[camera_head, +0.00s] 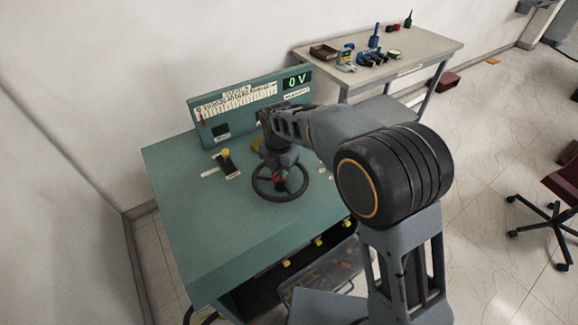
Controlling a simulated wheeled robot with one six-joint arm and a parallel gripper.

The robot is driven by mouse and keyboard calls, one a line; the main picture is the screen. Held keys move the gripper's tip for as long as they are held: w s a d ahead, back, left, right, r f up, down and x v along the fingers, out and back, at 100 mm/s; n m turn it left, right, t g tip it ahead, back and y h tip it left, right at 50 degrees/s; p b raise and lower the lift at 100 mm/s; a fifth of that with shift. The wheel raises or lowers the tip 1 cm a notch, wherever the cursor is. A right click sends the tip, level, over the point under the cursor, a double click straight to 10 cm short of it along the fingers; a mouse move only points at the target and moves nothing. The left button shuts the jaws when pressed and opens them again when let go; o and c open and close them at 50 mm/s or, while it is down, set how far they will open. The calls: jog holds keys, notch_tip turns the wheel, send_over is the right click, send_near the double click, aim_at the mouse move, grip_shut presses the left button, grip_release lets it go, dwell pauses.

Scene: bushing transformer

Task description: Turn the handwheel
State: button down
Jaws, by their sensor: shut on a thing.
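The dark handwheel (284,197) lies flat on top of the green console (190,255). My arm's wrist hides the jaws and the far side of the rim. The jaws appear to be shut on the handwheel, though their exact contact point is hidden.
The console's back panel has a gauge scale (235,100) and a green display (297,81) reading 0 V. A table (425,50) with tools stands behind right. An office chair (550,215) is at far right.

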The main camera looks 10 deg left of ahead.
dwell(0.4)
jog(key=c, duration=1)
grip_release()
jog(key=shift+c, duration=0.2)
notch_tip(320, 180, up, 14)
jog(key=shift+b, duration=0.4)
jog(key=shift+f, duration=0.1)
